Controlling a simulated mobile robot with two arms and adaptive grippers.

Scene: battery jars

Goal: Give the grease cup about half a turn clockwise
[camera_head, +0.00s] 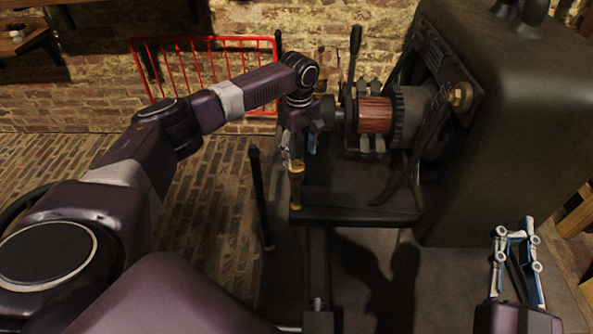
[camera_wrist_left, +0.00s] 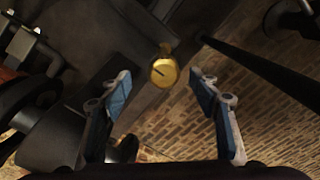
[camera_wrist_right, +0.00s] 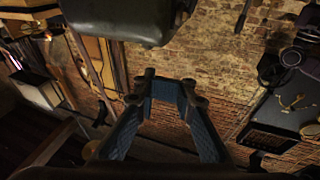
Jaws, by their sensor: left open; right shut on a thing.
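The brass grease cup (camera_head: 297,170) stands near the front left corner of the machine's dark base. In the left wrist view its round golden cap (camera_wrist_left: 164,71) carries a dark line mark and lies between and beyond my fingertips. My left gripper (camera_head: 299,146) is open just above the cup, pointing down, and does not appear to touch it. My right gripper (camera_head: 516,238) is away at the lower right of the head view.
The large dark green machine (camera_head: 500,120) with a copper-wound rotor (camera_head: 375,115) fills the right. A thin dark post (camera_head: 260,200) stands left of the cup. A red railing (camera_head: 205,62) lies behind my left arm. The brick floor at left is clear.

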